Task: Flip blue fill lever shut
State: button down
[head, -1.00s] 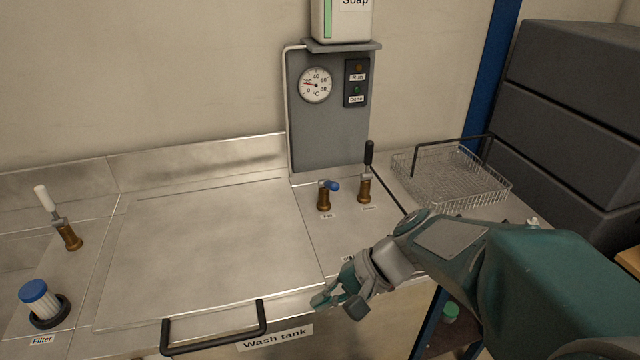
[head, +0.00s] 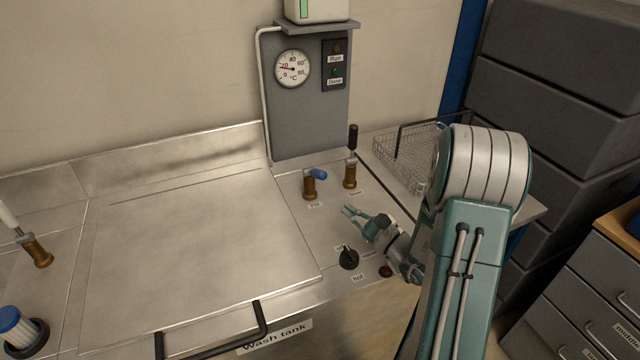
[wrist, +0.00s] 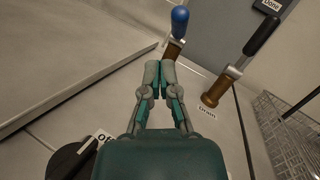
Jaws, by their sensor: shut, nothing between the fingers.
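The blue fill lever (head: 318,174) sits on a brass valve (head: 309,189) on the steel top, below the gauge panel. Its handle points to the right in the head view. In the wrist view the blue handle (wrist: 180,20) stands just beyond my fingertips, and the valve base is partly hidden behind them. My gripper (head: 350,211) is in front and to the right of the fill valve, apart from the lever in the head view. It is shut and empty; its fingertips (wrist: 160,66) come together in the wrist view.
The black-handled drain lever (head: 352,140) stands upright to the right of the fill valve. A black knob (head: 348,258) and a dark red button (head: 386,271) lie nearer the front. A wire basket (head: 400,158) is at the right. The wash tank lid (head: 190,260) lies flat at left.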

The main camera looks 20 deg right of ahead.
aim_at(315, 173)
jog(key=shift+w+d+f+m+t+h, duration=0.1)
jog(key=shift+d+f+m+t+h, duration=0.1)
jog(key=shift+d+f+m+h, duration=0.25)
jog(key=shift+w+d+f+m+t+h, duration=0.1)
jog(key=shift+d+f+m+t+h, duration=0.1)
jog(key=shift+d+m+h, duration=0.3)
jog(key=shift+d, duration=0.15)
jog(key=x, duration=1)
